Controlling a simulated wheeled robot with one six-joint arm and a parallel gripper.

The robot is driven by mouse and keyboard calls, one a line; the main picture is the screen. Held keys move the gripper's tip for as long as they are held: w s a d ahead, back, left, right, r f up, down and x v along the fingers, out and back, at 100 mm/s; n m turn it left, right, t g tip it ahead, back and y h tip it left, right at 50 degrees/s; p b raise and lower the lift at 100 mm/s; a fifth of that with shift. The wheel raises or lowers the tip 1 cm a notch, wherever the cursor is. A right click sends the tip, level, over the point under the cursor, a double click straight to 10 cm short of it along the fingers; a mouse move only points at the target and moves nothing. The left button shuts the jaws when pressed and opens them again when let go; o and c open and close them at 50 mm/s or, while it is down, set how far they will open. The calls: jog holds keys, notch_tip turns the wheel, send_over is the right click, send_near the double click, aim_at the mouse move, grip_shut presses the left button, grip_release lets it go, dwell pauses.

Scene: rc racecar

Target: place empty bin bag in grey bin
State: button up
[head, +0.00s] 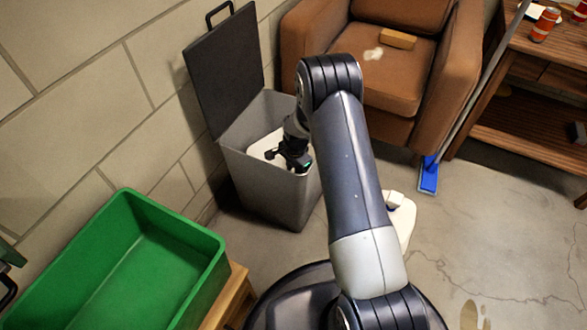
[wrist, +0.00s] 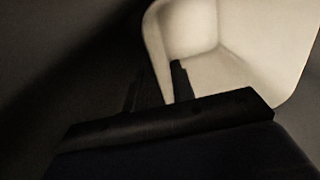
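The grey bin (head: 270,190) stands against the wall with its dark lid (head: 222,72) raised. A white, open-topped bag (head: 262,146) with nothing visible in it is inside the bin, partly hidden by my arm and gripper. The bag also shows pale at the upper right of the wrist view (wrist: 260,55). My gripper (head: 287,160) is down at the bin's mouth, over the bag. In the wrist view its fingers (wrist: 156,90) are apart, with the bag's left edge between them in the picture. I cannot tell whether they touch the bag.
A green crate (head: 195,232) stands at lower left. A brown armchair (head: 425,70) is behind the bin. A blue-headed mop (head: 428,175) leans by a wooden shelf (head: 530,145) at right. A white container (head: 400,215) is on the floor beside my arm. Floor at right is mostly clear.

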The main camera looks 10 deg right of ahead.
notch_tip(320, 180, up, 13)
jog(key=p, duration=0.5)
jog(key=shift+s+d+p, duration=0.2)
jog(key=shift+s+p, duration=0.1)
jog(key=shift+s, duration=0.1)
jog(key=shift+r, duration=0.1)
jog(key=shift+c, duration=0.4)
dwell(0.5)
